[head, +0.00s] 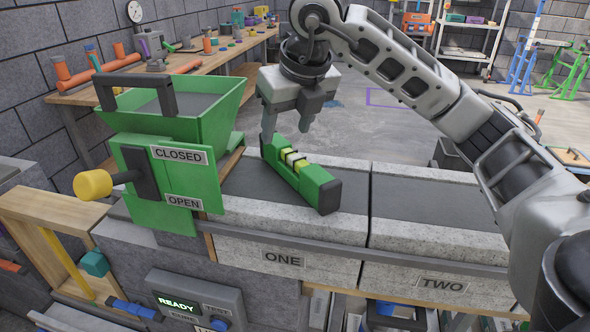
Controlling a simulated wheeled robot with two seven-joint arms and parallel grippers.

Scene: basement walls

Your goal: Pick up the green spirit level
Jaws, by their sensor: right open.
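The green spirit level (318,184) has black ends and pale yellowish vials in its middle. It lies slantwise on the dark top of the grey block labelled ONE, just right of the green hopper. My right gripper (287,122) points down above the far half of the level. Its fingers are apart, one near the level's far black end and one beyond its middle. From this view I cannot tell whether a finger touches the level. My left gripper does not show.
The green hopper (187,124) with a CLOSED/OPEN plate and yellow-knobbed lever stands close at left. Block TWO (435,210) has a clear top. A rail (350,249) runs along the front edge. A READY panel (195,303) sits below. A cluttered wooden bench (140,88) is behind.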

